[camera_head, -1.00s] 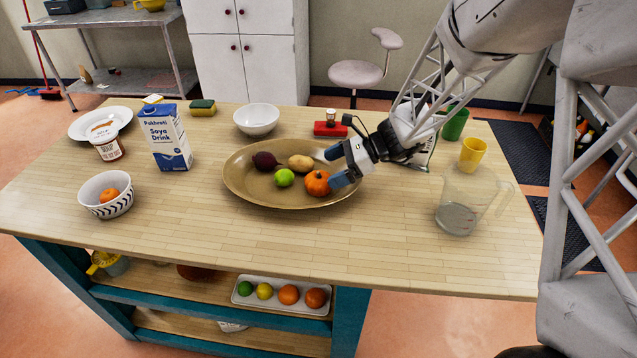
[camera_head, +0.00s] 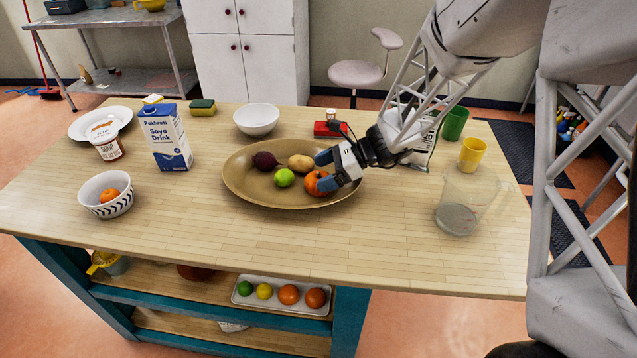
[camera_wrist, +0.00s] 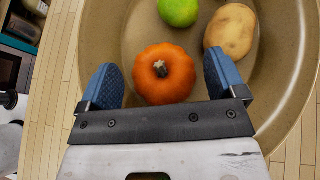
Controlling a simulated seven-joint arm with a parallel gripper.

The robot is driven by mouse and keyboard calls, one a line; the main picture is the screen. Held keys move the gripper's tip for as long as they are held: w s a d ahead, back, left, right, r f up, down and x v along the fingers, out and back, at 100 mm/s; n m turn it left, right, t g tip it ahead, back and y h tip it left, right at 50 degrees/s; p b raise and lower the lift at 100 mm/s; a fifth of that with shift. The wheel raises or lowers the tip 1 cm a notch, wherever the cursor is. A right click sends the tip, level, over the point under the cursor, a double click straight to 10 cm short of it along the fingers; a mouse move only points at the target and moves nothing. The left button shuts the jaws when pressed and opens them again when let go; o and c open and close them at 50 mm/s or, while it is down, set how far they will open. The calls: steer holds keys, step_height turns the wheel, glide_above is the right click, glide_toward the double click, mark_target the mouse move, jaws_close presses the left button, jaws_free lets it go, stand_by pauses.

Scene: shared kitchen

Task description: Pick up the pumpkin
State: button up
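The orange pumpkin (camera_head: 311,184) lies in the large brown oval dish (camera_head: 245,188), at its right side. In the wrist view the whole pumpkin (camera_wrist: 164,74) shows, stem toward the camera. My gripper (camera_head: 322,170) reaches into the dish from the right and partly covers the pumpkin in the head view. Its two blue fingers stand wide apart in the wrist view (camera_wrist: 163,82), one on either side of the pumpkin, with gaps between. The gripper is open and holds nothing.
A lime (camera_head: 284,177), a potato (camera_head: 300,163) and a dark red beet (camera_head: 265,161) share the dish. A clear jug (camera_head: 462,205) stands to the right. A red item (camera_head: 327,128) and white bowl (camera_head: 257,119) are behind. The table front is clear.

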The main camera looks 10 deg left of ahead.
mark_target(324, 176)
steer(key=c, duration=0.7)
steer(key=shift+r, duration=0.15)
step_height(324, 176, up, 10)
stand_by(0.4)
stand_by(0.4)
